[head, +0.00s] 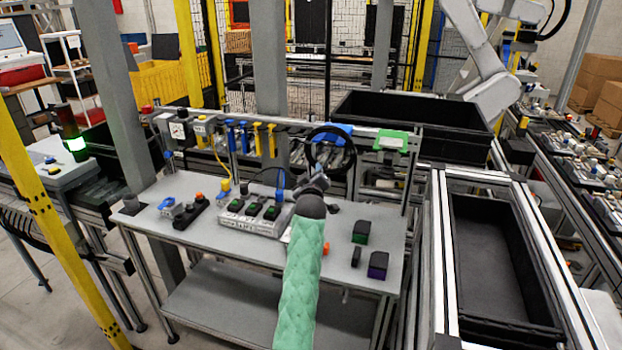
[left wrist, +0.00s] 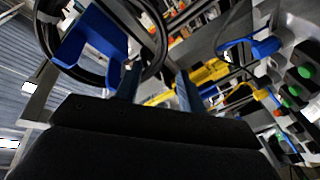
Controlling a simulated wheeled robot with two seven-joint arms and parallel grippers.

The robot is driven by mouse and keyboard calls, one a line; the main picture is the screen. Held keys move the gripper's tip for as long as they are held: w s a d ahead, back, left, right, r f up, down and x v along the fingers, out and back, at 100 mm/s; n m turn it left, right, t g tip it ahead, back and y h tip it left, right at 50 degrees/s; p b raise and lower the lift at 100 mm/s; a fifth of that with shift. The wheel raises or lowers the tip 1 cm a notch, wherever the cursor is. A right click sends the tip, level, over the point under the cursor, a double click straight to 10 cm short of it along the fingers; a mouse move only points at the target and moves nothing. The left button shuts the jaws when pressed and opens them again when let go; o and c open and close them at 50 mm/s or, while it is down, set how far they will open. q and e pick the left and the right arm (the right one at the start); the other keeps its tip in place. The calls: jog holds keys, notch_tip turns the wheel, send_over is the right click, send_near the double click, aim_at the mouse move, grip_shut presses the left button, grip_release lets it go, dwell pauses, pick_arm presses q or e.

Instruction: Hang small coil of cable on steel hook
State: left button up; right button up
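A black ring-shaped coil of cable (head: 331,149) stands at the rear rail of the bench, in front of blue parts. In the left wrist view the coil (left wrist: 159,62) loops around a blue bracket (left wrist: 92,44); whether it hangs on it I cannot tell. My left gripper (head: 318,183), on the green-sleeved arm, is just below the coil. In the left wrist view its two fingers (left wrist: 159,86) are apart, with the coil's edge near the gap; contact is unclear. I cannot pick out a steel hook for certain. My right gripper is not in view.
Blue and yellow holders (head: 250,139) hang along the rail left of the coil. A grey button box (head: 250,219) and green and purple blocks (head: 378,265) sit on the bench (head: 215,243). A black bin (head: 415,120) stands behind, an empty tray (head: 497,262) right.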

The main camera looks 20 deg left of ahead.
aim_at(312, 163)
pick_arm(q)
jog(key=b+x, duration=0.1)
jog(key=x, duration=0.2)
jog(key=shift+w+a+f, duration=0.15)
jog(key=shift+w, duration=0.05)
jog(key=shift+b+x, duration=0.35)
jog(key=shift+x, duration=0.8)
jog(key=shift+w+a, duration=0.1)
jog(key=shift+w, duration=0.55)
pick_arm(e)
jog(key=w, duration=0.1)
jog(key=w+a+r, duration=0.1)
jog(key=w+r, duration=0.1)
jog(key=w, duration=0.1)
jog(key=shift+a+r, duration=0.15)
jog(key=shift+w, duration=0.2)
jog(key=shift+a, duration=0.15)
pick_arm(q)
jog(key=shift+a, duration=0.1)
grip_shut()
